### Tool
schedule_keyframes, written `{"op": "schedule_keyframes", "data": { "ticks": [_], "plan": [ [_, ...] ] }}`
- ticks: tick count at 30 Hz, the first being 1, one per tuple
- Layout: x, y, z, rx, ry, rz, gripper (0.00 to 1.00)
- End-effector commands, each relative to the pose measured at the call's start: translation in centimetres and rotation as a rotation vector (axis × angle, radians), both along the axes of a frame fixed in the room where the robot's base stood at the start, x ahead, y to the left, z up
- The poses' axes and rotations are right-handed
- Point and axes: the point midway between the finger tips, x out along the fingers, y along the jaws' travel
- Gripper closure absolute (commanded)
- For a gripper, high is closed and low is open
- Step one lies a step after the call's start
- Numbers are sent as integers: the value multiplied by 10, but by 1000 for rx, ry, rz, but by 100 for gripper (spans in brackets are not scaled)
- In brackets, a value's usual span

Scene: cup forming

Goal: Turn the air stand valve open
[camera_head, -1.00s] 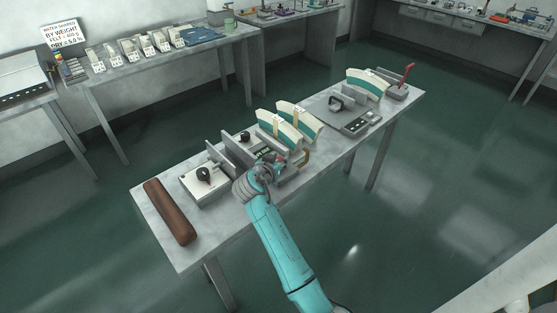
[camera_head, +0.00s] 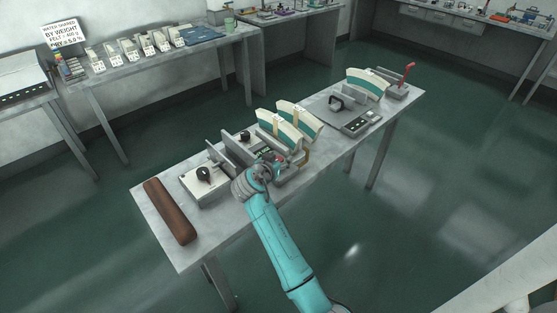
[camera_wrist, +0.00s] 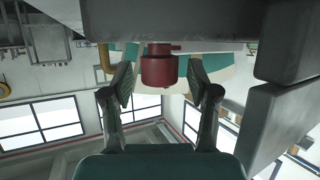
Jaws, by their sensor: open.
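A red, round valve knob (camera_wrist: 158,68) with a small red stem on top shows in the wrist view, under a grey block edge. My gripper (camera_wrist: 160,82) is open, with one finger on each side of the knob and a visible gap on both sides. In the head view my gripper (camera_head: 265,170) is at the near edge of the middle bench, beside the grey stand. Only a small red part (camera_head: 280,158) shows there past the gripper. A brass pipe (camera_head: 305,158) bends down to the right of it, and also shows in the wrist view (camera_wrist: 104,58).
Grey blocks (camera_wrist: 290,125) stand close on the right in the wrist view. On the bench are a brown roll (camera_head: 170,211), a white box with a black knob (camera_head: 204,190), curved cream-and-green pieces (camera_head: 278,130) and a red lever (camera_head: 408,70). The floor in front is clear.

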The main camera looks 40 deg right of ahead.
Motion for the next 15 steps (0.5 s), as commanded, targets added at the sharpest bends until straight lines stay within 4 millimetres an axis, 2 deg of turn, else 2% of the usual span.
{"op": "schedule_keyframes", "data": {
  "ticks": [15],
  "plan": [
    [1, 0, 82, -1, -3, 0, 40]
  ]
}}
